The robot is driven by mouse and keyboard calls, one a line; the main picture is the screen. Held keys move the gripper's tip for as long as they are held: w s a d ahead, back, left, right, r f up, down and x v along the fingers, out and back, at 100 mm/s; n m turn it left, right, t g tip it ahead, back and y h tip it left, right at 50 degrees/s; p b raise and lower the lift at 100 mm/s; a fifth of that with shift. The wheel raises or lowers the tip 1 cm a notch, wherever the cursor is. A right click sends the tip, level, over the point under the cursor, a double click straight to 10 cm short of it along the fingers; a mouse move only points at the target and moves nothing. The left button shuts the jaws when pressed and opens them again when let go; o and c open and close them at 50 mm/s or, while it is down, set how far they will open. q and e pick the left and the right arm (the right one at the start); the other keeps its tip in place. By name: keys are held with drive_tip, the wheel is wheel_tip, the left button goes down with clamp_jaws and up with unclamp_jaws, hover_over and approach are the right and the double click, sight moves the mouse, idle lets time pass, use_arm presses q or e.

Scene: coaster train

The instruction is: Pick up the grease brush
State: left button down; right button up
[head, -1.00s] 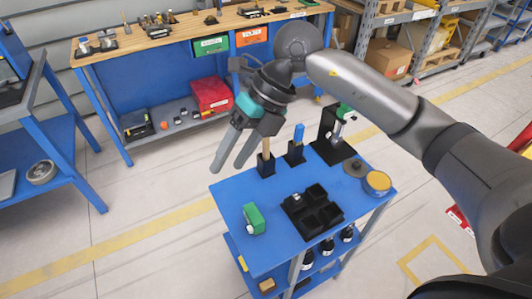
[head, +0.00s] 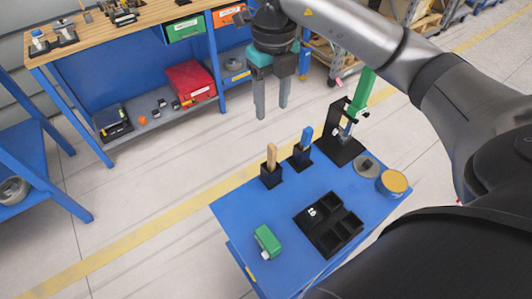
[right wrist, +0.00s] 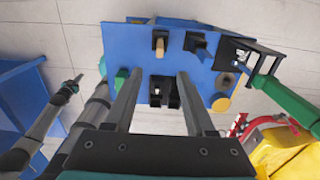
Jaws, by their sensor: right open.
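Two upright handles stand in black holders on the blue cart: a wooden one (head: 271,155) and a blue one (head: 307,136). The wooden one looks like the grease brush, but its lower end is hidden in the holder (head: 271,179). Both handles also show in the right wrist view, wooden (right wrist: 159,47) and blue (right wrist: 203,52). My right gripper (head: 271,112) is open and empty, fingers pointing down, apart from the handles and above them in the head view. My left gripper (right wrist: 74,82) shows small in the right wrist view; its jaws are unclear.
The blue cart top (head: 235,210) also bears a green block (head: 267,241), a black compartment tray (head: 330,228), a round tin (head: 393,184) and a black stand with a green lever (head: 362,92). A wooden-topped workbench (head: 110,40) stands behind.

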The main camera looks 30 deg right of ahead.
sight(272, 145)
drive_tip(key=f, duration=0.4)
drive_tip(key=shift+s, duration=0.35)
wheel_tip(272, 145, down, 4)
drive_tip(key=shift+w+r, duration=0.1)
drive_tip(key=shift+f, duration=0.5)
wheel_tip(272, 145, down, 4)
drive_tip(key=shift+r, duration=0.2)
drive_tip(key=shift+w+f, duration=0.1)
drive_tip(key=shift+f, duration=0.45)
use_arm(q)
drive_tip(key=shift+s, duration=0.95)
use_arm(e)
clamp_jaws()
